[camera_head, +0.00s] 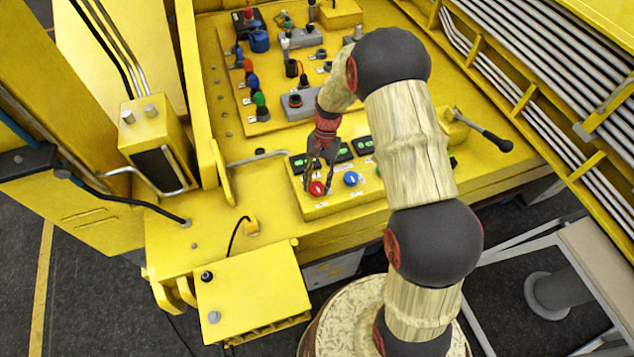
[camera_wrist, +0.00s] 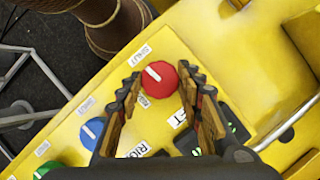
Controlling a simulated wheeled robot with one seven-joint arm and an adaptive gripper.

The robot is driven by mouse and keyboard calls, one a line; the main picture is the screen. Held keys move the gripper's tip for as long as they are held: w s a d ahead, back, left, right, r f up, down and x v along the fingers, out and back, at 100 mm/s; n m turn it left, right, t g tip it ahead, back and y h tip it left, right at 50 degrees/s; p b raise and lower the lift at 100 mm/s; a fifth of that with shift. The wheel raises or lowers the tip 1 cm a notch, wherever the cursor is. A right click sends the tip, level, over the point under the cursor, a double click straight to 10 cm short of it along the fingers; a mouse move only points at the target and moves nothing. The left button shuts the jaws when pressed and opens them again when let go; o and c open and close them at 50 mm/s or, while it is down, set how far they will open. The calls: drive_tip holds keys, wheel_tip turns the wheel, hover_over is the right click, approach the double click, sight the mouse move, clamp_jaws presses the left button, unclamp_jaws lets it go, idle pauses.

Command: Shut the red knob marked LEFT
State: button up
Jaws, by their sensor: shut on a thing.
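The red knob (camera_head: 317,188) sits at the left end of a yellow control box (camera_head: 325,209). In the wrist view the red knob (camera_wrist: 161,82) lies between my two fingertips, and its white mark slants up-left toward a label reading SHUT (camera_wrist: 142,55). My gripper (camera_head: 319,184) reaches down from above with a finger on each side of the knob. In the wrist view my gripper (camera_wrist: 160,76) is shut on the knob's sides. Lettering below the knob is partly hidden by my fingers.
A blue knob (camera_head: 351,179) sits close to the right of the red one, with a green knob (camera_wrist: 48,170) beyond it. Small green-lit displays (camera_head: 320,158) stand behind the knobs. A panel of levers and buttons (camera_head: 282,75) lies farther back. A lever (camera_head: 485,131) sticks out at right.

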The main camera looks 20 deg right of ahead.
drive_tip(key=shift+m, duration=0.6)
drive_tip(key=shift+t, duration=0.3)
drive_tip(key=shift+y, duration=0.3)
drive_tip(key=o, duration=1.1)
drive_tip(key=v, duration=1.2)
drive_tip(key=shift+a, duration=0.1)
